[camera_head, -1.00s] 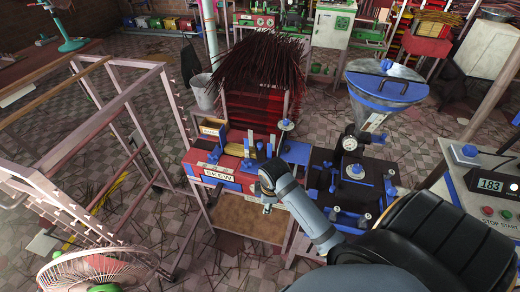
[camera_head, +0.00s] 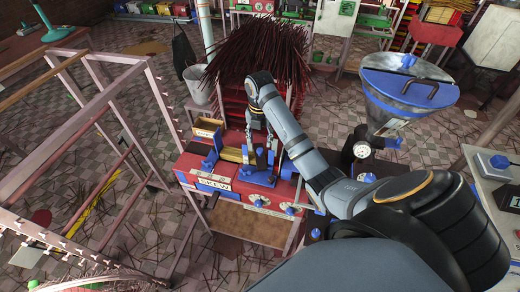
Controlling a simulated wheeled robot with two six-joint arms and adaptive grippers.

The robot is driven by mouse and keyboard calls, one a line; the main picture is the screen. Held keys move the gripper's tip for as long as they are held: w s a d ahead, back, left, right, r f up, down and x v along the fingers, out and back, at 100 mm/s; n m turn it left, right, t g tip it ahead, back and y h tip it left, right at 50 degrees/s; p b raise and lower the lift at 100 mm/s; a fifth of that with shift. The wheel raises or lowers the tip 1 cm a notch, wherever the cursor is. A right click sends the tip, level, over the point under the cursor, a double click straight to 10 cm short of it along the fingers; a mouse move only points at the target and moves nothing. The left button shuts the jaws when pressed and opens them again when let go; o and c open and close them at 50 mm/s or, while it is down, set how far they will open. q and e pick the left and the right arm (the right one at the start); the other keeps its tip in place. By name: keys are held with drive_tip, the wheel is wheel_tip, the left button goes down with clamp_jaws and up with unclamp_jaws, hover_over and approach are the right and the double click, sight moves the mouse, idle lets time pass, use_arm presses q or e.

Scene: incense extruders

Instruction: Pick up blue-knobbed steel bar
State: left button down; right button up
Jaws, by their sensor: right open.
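My right gripper (camera_head: 258,138) hangs from the arm reaching in from the lower right. It is open, with its two fingers pointing down over the right part of the red machine marked SKEW (camera_head: 215,184). Blue and dark fittings (camera_head: 262,168) of the machine show just below the fingers. I cannot clearly make out the blue-knobbed steel bar; my right arm covers the area right of the gripper. No bar can be seen between the fingers. My left gripper is not in view.
A large bundle of dark sticks (camera_head: 258,52) stands close behind the gripper. A steel hopper with a blue lid (camera_head: 408,88) is to the right. A pink metal frame (camera_head: 100,125) stands at left. Floor between frame and machine has scattered sticks.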

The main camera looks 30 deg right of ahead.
sight(260, 150)
drive_tip(key=f, duration=0.2)
drive_tip(key=f+b, duration=0.1)
drive_tip(key=shift+w+d, duration=0.2)
drive_tip(key=shift+w, duration=0.1)
drive_tip(key=shift+w+d+f, duration=0.25)
drive_tip(key=shift+w+f, duration=0.15)
drive_tip(key=shift+f, duration=0.1)
drive_tip(key=shift+w+d+f+b, duration=0.1)
drive_tip(key=shift+w+f+b, duration=0.05)
drive_tip(key=shift+b, duration=0.15)
drive_tip(key=shift+f+b, duration=0.4)
drive_tip(key=shift+b, duration=0.15)
drive_tip(key=shift+s+f+b, duration=0.3)
drive_tip(key=shift+f+b, duration=0.4)
drive_tip(key=shift+w+f+p, duration=0.1)
drive_tip(key=shift+f+p, duration=0.35)
drive_tip(key=shift+f, duration=0.65)
drive_tip(key=shift+r, duration=0.1)
drive_tip(key=c, duration=0.8)
clamp_jaws()
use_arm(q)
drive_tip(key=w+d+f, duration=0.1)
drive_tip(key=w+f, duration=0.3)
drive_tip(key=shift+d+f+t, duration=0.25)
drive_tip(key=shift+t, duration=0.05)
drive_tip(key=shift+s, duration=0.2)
